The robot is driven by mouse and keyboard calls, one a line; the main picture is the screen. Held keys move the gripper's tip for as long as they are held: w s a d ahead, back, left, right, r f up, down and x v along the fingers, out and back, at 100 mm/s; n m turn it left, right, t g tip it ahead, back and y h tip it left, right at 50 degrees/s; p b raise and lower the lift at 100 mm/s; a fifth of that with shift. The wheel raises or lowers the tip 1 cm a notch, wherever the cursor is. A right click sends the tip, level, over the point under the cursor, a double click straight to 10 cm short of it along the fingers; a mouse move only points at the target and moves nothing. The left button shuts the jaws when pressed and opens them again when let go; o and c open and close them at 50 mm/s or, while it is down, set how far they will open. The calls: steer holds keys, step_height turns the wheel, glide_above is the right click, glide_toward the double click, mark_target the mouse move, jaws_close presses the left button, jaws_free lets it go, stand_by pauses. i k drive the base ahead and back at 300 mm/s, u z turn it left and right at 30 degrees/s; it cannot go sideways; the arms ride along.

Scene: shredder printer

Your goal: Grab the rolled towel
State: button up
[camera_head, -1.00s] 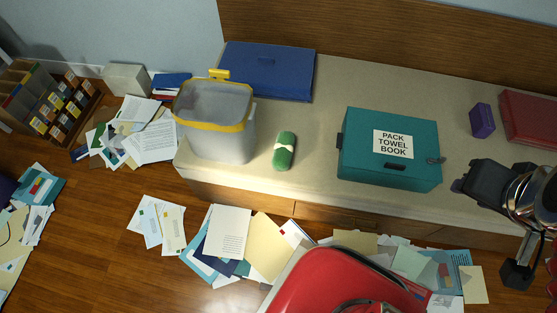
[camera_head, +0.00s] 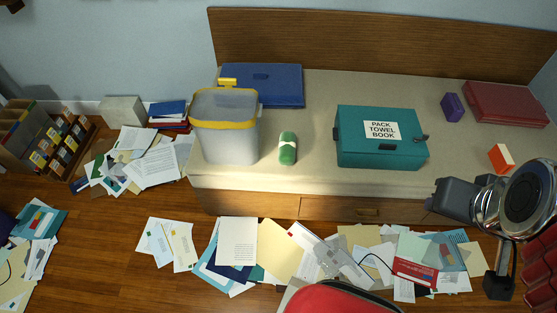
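The rolled towel (camera_head: 288,149) is a small green roll with a pale band around its middle. It lies on the beige top of a long low bench (camera_head: 310,182), between a grey bin with a yellow rim (camera_head: 228,135) and a teal box (camera_head: 381,140) labelled "PACK TOWEL BOOK". Nothing touches the towel or covers it. Dark and chrome parts that look like my arm show at the right, well apart from the towel. I cannot make out gripper fingers there or whether they are open.
A blue case (camera_head: 262,88) lies behind the bin. A purple box (camera_head: 452,107), a red case (camera_head: 505,103) and an orange-and-white box (camera_head: 501,158) are on the right of the bench. Papers (camera_head: 238,240) litter the wooden floor in front. Bare bench top surrounds the towel.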

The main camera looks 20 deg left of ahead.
mark_target(287, 145)
steer(key=k, duration=1.1)
steer(key=u, duration=1.15)
steer(key=i, duration=1.65)
